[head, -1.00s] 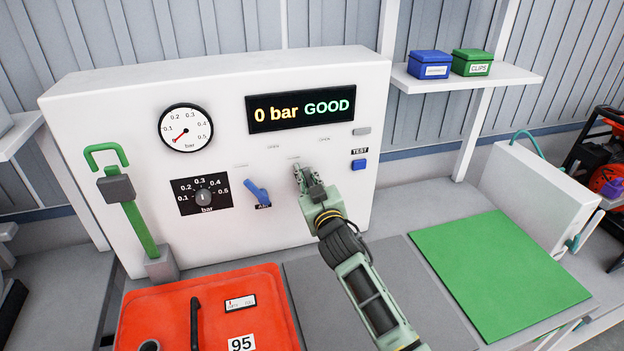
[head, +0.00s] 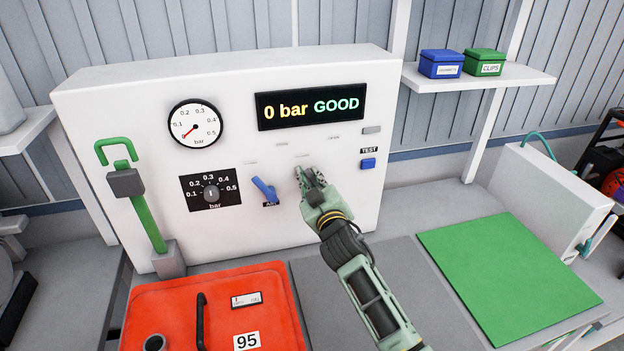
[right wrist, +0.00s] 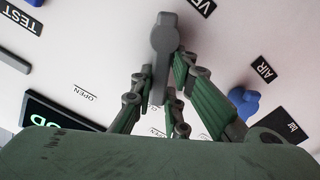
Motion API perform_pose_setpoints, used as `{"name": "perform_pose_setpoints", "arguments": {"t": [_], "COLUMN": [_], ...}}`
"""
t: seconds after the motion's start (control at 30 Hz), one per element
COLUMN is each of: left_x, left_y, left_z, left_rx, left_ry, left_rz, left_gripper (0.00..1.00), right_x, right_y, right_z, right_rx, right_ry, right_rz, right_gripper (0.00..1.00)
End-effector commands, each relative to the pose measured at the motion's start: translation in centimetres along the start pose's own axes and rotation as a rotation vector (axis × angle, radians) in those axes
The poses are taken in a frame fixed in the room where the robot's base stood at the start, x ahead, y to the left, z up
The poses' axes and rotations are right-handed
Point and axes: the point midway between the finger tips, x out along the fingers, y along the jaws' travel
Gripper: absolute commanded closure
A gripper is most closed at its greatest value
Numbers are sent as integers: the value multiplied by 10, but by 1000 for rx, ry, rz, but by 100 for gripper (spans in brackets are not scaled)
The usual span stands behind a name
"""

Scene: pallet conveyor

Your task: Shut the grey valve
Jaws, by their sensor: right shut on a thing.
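The grey valve (right wrist: 163,42) is on the white panel, right of the blue valve. In the right wrist view its grey handle stands between my right fingers. My right gripper (head: 311,180) is shut on this handle and hides most of it in the head view. The fingers also show in the right wrist view (right wrist: 160,85), close on both sides of the handle. OPEN labels (right wrist: 85,93) are on the panel nearby. My left gripper is not in view.
The blue valve (head: 264,190) sits close left of my right gripper, with a dial (head: 210,194) beyond it. The blue TEST button (head: 368,163) is to the right. The display (head: 310,105) reads 0 bar GOOD. A red case (head: 270,311) lies in front.

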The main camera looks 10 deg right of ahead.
Motion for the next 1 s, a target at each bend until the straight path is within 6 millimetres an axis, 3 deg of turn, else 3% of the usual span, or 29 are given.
{"name": "perform_pose_setpoints", "arguments": {"t": [0.03, 0.07, 0.27, 0.67, 0.87, 1.0], "left_x": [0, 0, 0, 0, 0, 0], "left_y": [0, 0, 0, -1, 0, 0], "left_z": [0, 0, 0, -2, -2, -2], "left_rx": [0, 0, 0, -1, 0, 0], "left_ry": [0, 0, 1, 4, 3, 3], "left_rz": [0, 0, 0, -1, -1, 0], "left_gripper": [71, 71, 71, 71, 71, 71], "right_x": [0, 0, 0, -5, -33, -63], "right_y": [1, 1, 0, 0, 0, 0], "right_z": [5, 5, 4, 1, 2, 3], "right_rx": [-11, -12, -7, -3, -3, -2], "right_ry": [-10, -10, -7, -1, -2, -4], "right_rz": [2, 2, 1, 1, 0, -1], "right_gripper": [100, 85, 68, 67, 67, 67]}}
